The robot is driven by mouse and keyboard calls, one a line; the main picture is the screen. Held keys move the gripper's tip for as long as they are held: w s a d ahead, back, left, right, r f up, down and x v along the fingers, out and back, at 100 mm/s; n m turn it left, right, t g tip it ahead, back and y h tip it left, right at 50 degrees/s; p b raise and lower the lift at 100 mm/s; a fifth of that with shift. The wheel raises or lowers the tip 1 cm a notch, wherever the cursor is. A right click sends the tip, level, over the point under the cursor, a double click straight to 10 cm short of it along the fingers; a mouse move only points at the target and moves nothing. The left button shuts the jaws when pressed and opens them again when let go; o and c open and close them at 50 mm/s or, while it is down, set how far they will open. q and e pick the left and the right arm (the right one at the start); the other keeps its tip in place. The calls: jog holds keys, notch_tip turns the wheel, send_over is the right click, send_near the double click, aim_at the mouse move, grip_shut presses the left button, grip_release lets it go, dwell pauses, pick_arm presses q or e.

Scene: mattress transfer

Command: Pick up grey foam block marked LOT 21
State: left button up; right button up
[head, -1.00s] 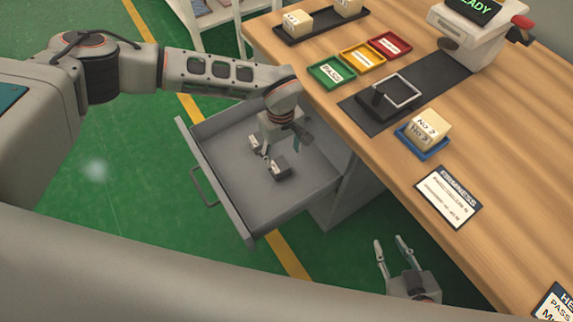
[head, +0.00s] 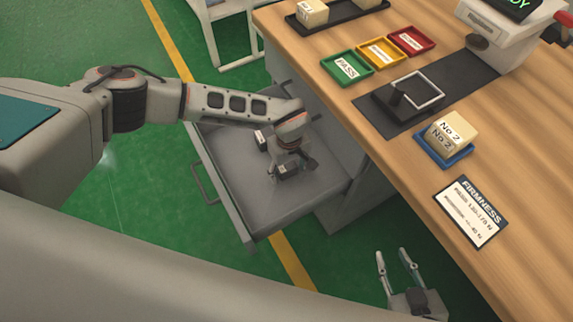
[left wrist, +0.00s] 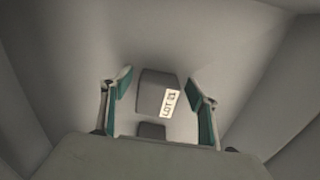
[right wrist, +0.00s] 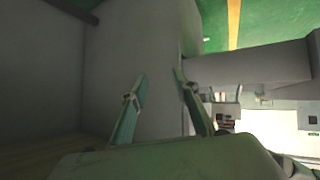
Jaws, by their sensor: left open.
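A dark grey foam block (left wrist: 156,92) with a white label beginning "LOT" shows in the left wrist view; its number is blurred. It lies in the open drawer (head: 240,215), and in the head view it is the nearer block (head: 288,170), partly hidden by my gripper. My left gripper (left wrist: 159,88) is open, with its fingers on either side of this block and visible gaps between. It also shows in the head view (head: 289,176), low in the drawer. A second grey block (head: 261,140) with a white label lies farther back. My right gripper (head: 391,256) is open and empty beside the table.
The drawer walls surround my left gripper closely. The wooden table (head: 400,165) to the right bears green (head: 347,66), yellow (head: 381,54) and red (head: 411,40) trays, a black fixture (head: 408,98) and a cream block (head: 452,131) on a blue tray. Green floor lies left.

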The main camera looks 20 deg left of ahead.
pick_arm(q)
jog(key=shift+f, duration=0.4)
jog(key=shift+r, duration=0.2)
jog(key=c, duration=1.1)
jog(key=shift+r, duration=0.1)
